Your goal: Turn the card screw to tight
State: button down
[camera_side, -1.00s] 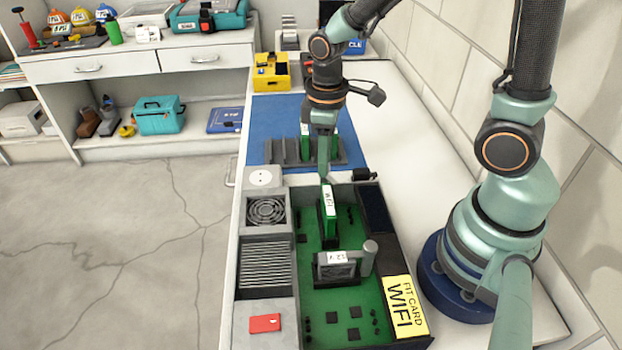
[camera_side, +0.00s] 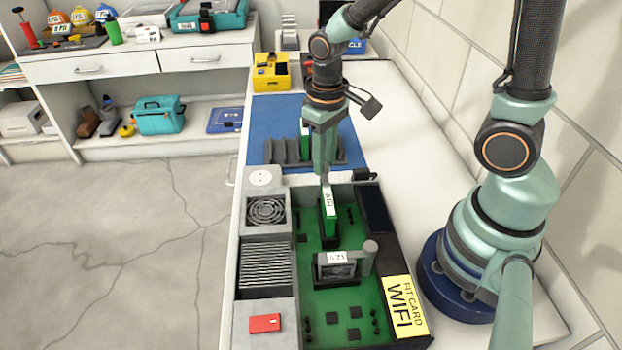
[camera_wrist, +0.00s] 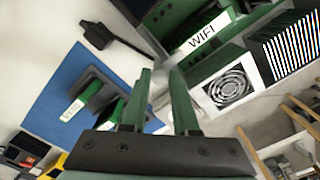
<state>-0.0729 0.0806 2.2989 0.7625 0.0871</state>
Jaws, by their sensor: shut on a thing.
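The green WiFi card (camera_side: 328,218) stands upright in the green board of the open case, its white label facing up; the label also shows in the wrist view (camera_wrist: 203,37). My gripper (camera_side: 325,178) points down at the case's back wall, at the far end of the card. Its green fingers (camera_wrist: 162,80) are close together, shut on the card screw. The screw is almost wholly hidden by the fingertips, so its turn position cannot be read.
The open case (camera_side: 386,235) has a yellow "FIT CARD WIFI" label (camera_side: 402,306). A grey module with a round post (camera_side: 338,266) stands nearer the front. A dark rack (camera_side: 285,152) with green cards sits on the blue mat (camera_side: 275,113) behind.

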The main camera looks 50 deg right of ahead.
jog(key=c, duration=0.7)
grip_release()
notch_tip(320, 180, up, 12)
jog(key=shift+r, duration=0.1)
jog(key=shift+s+d+r+t, duration=0.4)
jog(key=shift+t, duration=0.55)
jog(key=shift+s+d+r+t, duration=0.35)
jog(key=shift+s+r+t, duration=0.1)
jog(key=shift+t, duration=0.45)
jog(key=shift+s+d+r+t, duration=0.4)
jog(key=shift+t, duration=0.55)
